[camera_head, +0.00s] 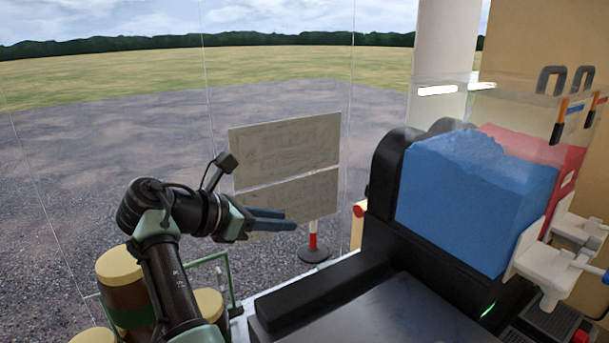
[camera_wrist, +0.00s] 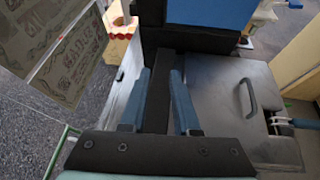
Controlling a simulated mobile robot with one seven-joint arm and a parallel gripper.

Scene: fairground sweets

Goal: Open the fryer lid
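The fryer lid (camera_wrist: 215,95) is a flat grey metal plate in the wrist view, lying level and closed, with a dark bar handle (camera_wrist: 248,97) standing up near its right side. In the head view, a dark grey flat top (camera_head: 400,315) at the bottom edge seems to be the same lid; its handle is out of that view. My gripper (camera_head: 288,219) has two blue fingers and is in the air left of the fryer in the head view. In the wrist view my gripper (camera_wrist: 161,72) is open and empty, pointing left of the lid and its handle, apart from both.
A slush machine (camera_head: 465,195) with blue and red tanks stands behind the fryer. A black raised edge (camera_head: 320,290) runs along the fryer's left. A sign board (camera_head: 285,155) and a red-white post (camera_head: 313,243) stand beyond. Brown drums with yellow tops (camera_head: 122,285) are at lower left.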

